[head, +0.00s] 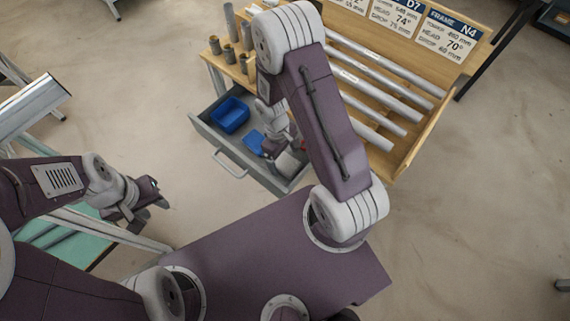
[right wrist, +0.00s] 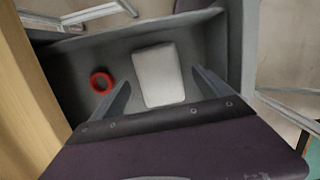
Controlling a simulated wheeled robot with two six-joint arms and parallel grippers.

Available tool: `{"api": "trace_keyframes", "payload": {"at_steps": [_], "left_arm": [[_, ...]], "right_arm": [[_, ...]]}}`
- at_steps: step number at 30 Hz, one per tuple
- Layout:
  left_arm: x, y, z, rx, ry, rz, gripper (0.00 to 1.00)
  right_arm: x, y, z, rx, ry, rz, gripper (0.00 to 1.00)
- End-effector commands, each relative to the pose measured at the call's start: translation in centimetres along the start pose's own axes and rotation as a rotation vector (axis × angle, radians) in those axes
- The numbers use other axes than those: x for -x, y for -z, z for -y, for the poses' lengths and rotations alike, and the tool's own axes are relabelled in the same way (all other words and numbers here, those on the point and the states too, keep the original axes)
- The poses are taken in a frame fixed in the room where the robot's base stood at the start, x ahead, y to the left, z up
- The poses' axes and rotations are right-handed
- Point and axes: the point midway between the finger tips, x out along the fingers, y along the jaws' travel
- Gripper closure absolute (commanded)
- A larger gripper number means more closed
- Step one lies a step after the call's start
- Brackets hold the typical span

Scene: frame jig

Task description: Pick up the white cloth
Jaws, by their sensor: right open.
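The white cloth (right wrist: 159,75) is a pale folded rectangle lying flat on the floor of the open grey drawer (right wrist: 62,75). In the right wrist view my right gripper (right wrist: 163,93) is open, with one finger on each side of the cloth's near part, and nothing is held. In the head view the right gripper (head: 283,148) reaches down into the drawer (head: 203,128), and part of the cloth (head: 288,163) shows beside it, the rest hidden by my arm. My left gripper (head: 150,210) is off to the left, away from the drawer, with its fingers apart and empty.
A red ring (right wrist: 101,73) lies left of the cloth in the right wrist view. The drawer also holds a blue bin (head: 230,114) and a blue item (head: 254,142). Above it is a wooden bench (head: 405,160) with metal tubes (head: 385,97). Drawer walls surround the right gripper.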

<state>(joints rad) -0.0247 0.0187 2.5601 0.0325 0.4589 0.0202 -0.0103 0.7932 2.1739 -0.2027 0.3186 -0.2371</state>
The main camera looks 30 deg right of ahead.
Motion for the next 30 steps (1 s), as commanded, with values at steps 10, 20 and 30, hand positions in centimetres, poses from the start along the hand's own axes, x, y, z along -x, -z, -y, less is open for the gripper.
{"api": "trace_keyframes", "payload": {"at_steps": [10, 20, 30], "left_arm": [[-0.4, 0.0, 0.0, 0.0, 0.0, 0.0, 0.64], [-0.4, 0.0, 0.0, 0.0, 0.0, 0.0, 0.64], [0.9, 0.1, 0.0, 0.0, 0.0, 0.0, 0.64]], "right_arm": [[-1.6, 0.1, 0.0, 0.0, -0.001, -0.002, 0.11], [-1.6, 0.1, 0.0, 0.0, -0.001, -0.002, 0.76], [2.8, -0.5, -0.1, 0.0, -0.003, -0.007, 0.76]]}}
